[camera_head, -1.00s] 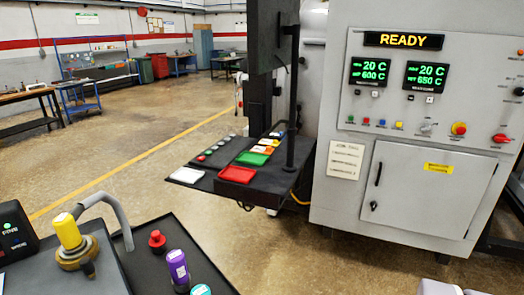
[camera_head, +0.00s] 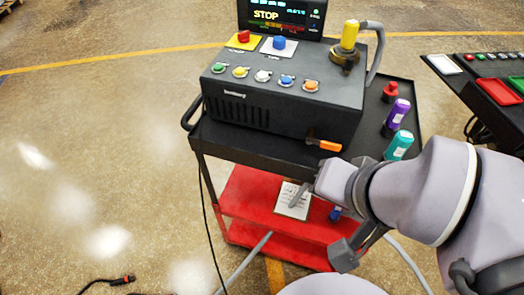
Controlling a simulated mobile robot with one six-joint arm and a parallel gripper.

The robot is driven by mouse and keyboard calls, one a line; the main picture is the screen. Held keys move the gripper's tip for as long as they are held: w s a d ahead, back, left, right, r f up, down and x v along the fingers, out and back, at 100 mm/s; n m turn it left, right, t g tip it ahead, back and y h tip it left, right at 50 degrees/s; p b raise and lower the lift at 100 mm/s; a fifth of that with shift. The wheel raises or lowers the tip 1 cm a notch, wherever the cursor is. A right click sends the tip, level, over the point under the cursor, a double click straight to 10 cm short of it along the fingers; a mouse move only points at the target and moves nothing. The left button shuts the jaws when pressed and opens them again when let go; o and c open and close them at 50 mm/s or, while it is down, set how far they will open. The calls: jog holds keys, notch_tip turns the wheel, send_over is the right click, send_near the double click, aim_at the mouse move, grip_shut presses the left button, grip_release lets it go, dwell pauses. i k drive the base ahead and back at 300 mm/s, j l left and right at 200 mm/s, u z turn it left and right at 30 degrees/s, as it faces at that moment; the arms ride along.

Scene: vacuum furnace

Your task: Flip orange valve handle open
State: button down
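The orange valve handle (camera_head: 324,145) sticks out from the lower right of the front face of a black control box (camera_head: 285,100). It points to the right and lies nearly level, tilting slightly down, with a dark stem at its left end. My arm comes in from the right, and its wrist is in front of and below the handle in the picture. The grey block at the arm's lower end looks like my gripper (camera_head: 345,255). It appears apart from the handle. Its fingers cannot be made out, so I cannot tell whether it is open or shut.
The box stands on a cart with a black top (camera_head: 413,130) and red lower shelves (camera_head: 250,195). A yellow-capped fitting (camera_head: 349,36) with a grey hose is on the box. Red, purple (camera_head: 397,115) and teal (camera_head: 399,146) items stand right of it. Floor at left is mostly clear.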

aim_at(324, 144)
jog(key=k+j+z, duration=0.1)
jog(key=j, duration=0.3)
jog(key=k+j+z, duration=0.1)
jog(key=k+j, duration=0.15)
jog(key=j, duration=0.15)
jog(key=k+j+z, duration=0.15)
jog(key=j, duration=0.25)
